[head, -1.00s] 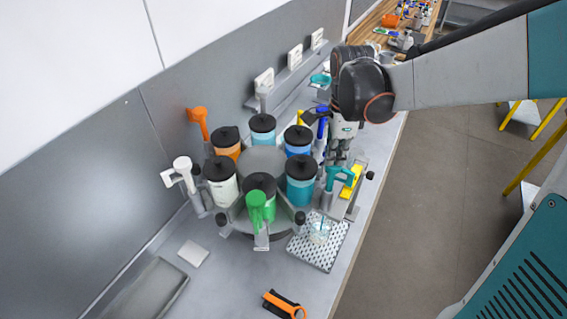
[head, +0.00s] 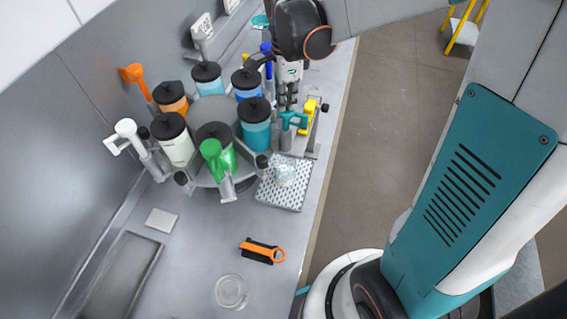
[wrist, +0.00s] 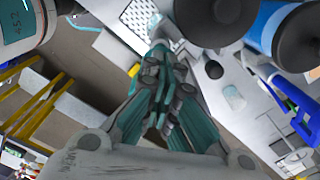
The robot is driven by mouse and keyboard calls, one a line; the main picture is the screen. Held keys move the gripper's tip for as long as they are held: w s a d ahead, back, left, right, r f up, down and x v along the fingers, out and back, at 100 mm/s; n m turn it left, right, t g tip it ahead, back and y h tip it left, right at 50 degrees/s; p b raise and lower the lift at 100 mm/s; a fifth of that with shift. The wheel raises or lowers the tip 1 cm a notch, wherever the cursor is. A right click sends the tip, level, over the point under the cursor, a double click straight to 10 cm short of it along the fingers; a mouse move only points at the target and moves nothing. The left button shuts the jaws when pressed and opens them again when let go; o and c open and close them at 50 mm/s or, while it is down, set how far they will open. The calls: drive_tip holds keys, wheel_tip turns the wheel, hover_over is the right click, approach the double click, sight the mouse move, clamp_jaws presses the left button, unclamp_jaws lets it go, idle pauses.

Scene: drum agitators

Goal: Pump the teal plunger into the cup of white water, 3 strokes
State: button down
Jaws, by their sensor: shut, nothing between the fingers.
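The teal plunger handle (head: 294,121) stands at the right side of the ring of drums, in front of the teal drum (head: 255,135). A small clear cup (head: 285,173) with pale contents sits on the perforated tray (head: 268,194), just below the handle in the head view. My gripper (head: 287,104) points down just behind and above the teal handle. In the wrist view my gripper (wrist: 160,110) has its fingers together with nothing between them. I cannot tell whether the fingers touch the handle. The perforated tray shows at the wrist view's top (wrist: 138,14).
Drums with orange, white (head: 126,135), green (head: 214,158) and blue handles crowd around the centre. A yellow part (head: 309,107) is close to my gripper. An orange-handled tool (head: 263,252) and a clear dish (head: 231,291) lie in front. The bench edge is to the right.

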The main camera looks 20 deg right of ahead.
drive_tip(key=shift+r, duration=0.15)
drive_tip(key=shift+r+p, duration=1.95)
drive_tip(key=shift+r, duration=1.15)
drive_tip(key=shift+f, duration=0.2)
drive_tip(key=shift+f+b, duration=2.65)
drive_tip(key=shift+f, duration=0.4)
drive_tip(key=shift+r, duration=0.15)
drive_tip(key=shift+s+r+p, duration=0.1)
drive_tip(key=shift+r+p, duration=1.95)
drive_tip(key=shift+r, duration=1)
drive_tip(key=shift+f, duration=0.2)
